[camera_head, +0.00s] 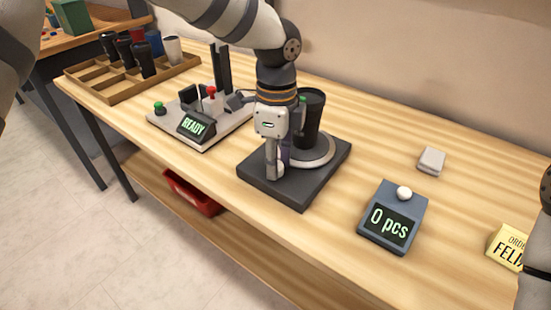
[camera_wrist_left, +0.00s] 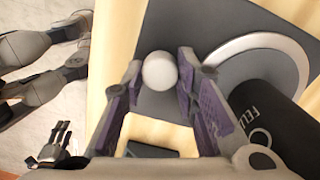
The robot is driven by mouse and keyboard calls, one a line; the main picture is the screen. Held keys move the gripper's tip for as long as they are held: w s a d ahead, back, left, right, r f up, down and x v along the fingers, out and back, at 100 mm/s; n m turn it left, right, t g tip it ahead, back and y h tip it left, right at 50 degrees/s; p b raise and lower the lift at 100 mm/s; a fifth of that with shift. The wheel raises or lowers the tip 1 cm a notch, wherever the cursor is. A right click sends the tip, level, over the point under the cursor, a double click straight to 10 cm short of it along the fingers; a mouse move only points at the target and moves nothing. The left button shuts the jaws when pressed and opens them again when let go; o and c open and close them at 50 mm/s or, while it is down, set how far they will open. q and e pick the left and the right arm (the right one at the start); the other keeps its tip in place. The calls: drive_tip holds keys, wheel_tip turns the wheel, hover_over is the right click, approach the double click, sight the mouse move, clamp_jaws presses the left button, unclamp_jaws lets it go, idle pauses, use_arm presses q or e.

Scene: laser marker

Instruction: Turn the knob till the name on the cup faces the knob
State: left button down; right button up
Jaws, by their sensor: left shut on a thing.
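The dark cup (camera_head: 311,118) stands upright on the round grey turntable plate (camera_head: 322,152) of the dark base (camera_head: 302,195). In the left wrist view, white letters starting "FELI" and a round mark show on the cup (camera_wrist_left: 281,125), on its side toward my fingers; the rest of the name is cut off or hidden. My left gripper (camera_head: 275,172) is at the base's near side, shut on the white knob (camera_wrist_left: 160,71), which sits between its fingertips. A gripper, seemingly my right one (camera_wrist_left: 58,136), shows small in the left wrist view; its jaw state is unclear.
A counter reading "0 pcs" (camera_head: 387,224) and a yellow order card (camera_head: 508,246) stand at right, near a small pale block (camera_head: 431,160). The marker unit reading "READY" (camera_head: 194,126) and a wooden tray with several cups (camera_head: 95,94) are at left. Bare wood lies between base and counter.

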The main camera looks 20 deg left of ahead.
use_arm(q)
drive_tip(key=c, duration=1.2)
unclamp_jaws()
drive_tip(key=shift+c, duration=0.2)
wheel_tip(320, 180, up, 12)
drive_tip(key=shift+w, duration=0.2)
